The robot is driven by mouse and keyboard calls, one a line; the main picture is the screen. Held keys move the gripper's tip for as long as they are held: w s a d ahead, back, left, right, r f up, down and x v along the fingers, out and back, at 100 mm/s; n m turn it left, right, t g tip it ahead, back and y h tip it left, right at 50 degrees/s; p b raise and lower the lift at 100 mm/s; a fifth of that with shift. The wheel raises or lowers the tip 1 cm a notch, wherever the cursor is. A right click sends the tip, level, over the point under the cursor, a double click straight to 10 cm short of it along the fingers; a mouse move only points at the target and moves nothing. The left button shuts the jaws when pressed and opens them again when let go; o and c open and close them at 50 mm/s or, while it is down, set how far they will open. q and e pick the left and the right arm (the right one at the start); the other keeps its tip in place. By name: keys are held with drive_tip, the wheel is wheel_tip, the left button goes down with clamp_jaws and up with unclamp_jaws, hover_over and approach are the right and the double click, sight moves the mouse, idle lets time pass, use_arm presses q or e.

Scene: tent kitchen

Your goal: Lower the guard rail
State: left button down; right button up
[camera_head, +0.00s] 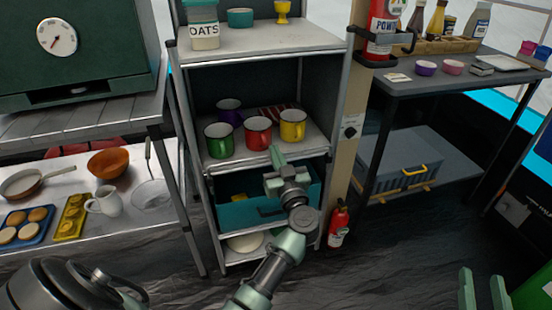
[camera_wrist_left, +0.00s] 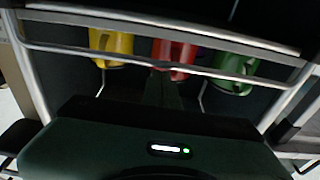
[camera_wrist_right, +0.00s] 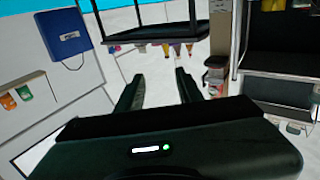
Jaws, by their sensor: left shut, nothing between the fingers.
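The guard rail (camera_wrist_left: 130,60) is a thin metal bar running across in front of the mugs in the left wrist view. In the head view I cannot clearly separate it from the shelf's front edge. My left gripper (camera_head: 275,158) is at the shelf front, before the red mug (camera_head: 258,133). Its fingers (camera_wrist_left: 163,88) are shut and empty, with tips close to the rail; contact cannot be told. A green mug (camera_head: 219,140) and a yellow mug (camera_head: 292,125) stand on either side of the red one. My right gripper (camera_head: 483,292) is open and empty at the lower right.
A teal drawer (camera_head: 240,218) is below the mug shelf. A wooden post (camera_head: 345,150) and fire extinguisher (camera_head: 338,222) stand to its right. A side table with a bowl (camera_head: 108,163) is on the left; a dark table (camera_head: 440,75) is on the right. The floor between is clear.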

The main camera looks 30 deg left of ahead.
use_arm(q)
drive_tip(key=shift+f, duration=0.15)
use_arm(e)
drive_tip(key=shift+s+a+r+t, duration=0.1)
drive_tip(key=shift+r+t, duration=0.5)
drive_tip(key=shift+r, duration=0.35)
use_arm(q)
drive_tip(key=shift+f, duration=0.1)
wheel_tip(320, 180, down, 4)
drive_tip(key=shift+r, duration=0.15)
use_arm(e)
drive_tip(key=shift+r, duration=0.3)
